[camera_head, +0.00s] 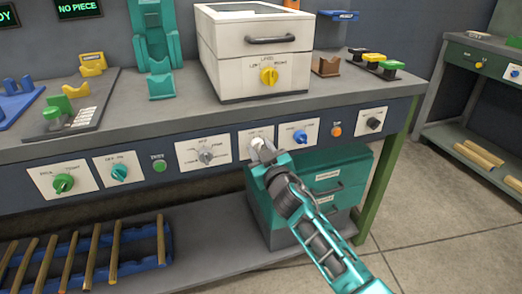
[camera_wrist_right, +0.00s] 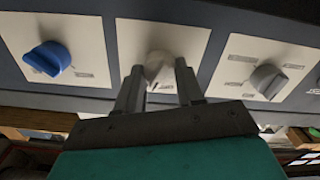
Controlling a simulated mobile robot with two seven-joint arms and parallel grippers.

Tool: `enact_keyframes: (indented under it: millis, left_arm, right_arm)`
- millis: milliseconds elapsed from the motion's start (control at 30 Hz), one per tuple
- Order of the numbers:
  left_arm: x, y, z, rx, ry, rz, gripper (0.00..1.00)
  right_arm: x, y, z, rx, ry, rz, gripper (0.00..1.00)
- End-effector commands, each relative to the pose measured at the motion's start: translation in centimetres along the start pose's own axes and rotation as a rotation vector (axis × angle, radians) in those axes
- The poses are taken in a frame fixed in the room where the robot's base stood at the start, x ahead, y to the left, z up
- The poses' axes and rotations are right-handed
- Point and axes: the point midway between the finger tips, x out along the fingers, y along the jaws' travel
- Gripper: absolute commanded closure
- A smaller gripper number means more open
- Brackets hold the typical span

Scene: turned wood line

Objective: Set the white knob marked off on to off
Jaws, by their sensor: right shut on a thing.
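The white knob (camera_wrist_right: 155,66) sits on a white plate (camera_wrist_right: 187,38) on the bench's front panel. In the head view its plate (camera_head: 248,136) is partly covered by my right gripper (camera_head: 261,149), which is at the knob. In the right wrist view my right gripper (camera_wrist_right: 157,85) has a finger on each side of the white knob and is shut on it. The marks on the plate are too small to read, and part of the knob is hidden in the head view. My left gripper is not in view.
A blue knob (camera_head: 299,136) is close on the right and a grey knob (camera_head: 206,157) close on the left. A teal drawer cabinet (camera_head: 325,180) stands below the panel. A white box with a yellow knob (camera_head: 268,76) stands on the bench top.

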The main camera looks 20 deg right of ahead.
Motion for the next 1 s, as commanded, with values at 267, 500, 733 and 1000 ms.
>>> enact_keyframes:
  millis: [267, 500, 733, 1000]
  left_arm:
    - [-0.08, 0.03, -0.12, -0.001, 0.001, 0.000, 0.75]
    - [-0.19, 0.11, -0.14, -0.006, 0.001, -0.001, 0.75]
    - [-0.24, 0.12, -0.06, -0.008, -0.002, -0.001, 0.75]
    - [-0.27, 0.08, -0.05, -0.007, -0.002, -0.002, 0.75]
  right_arm:
    - [-0.02, -0.03, 0.01, -0.123, 0.000, 0.000, 0.93]
    - [-0.01, -0.07, 0.00, -0.323, 0.000, 0.000, 0.93]
    - [-0.01, -0.12, 0.02, -0.517, 0.000, -0.001, 0.93]
    - [-0.01, -0.15, 0.07, -0.687, 0.000, -0.001, 0.93]
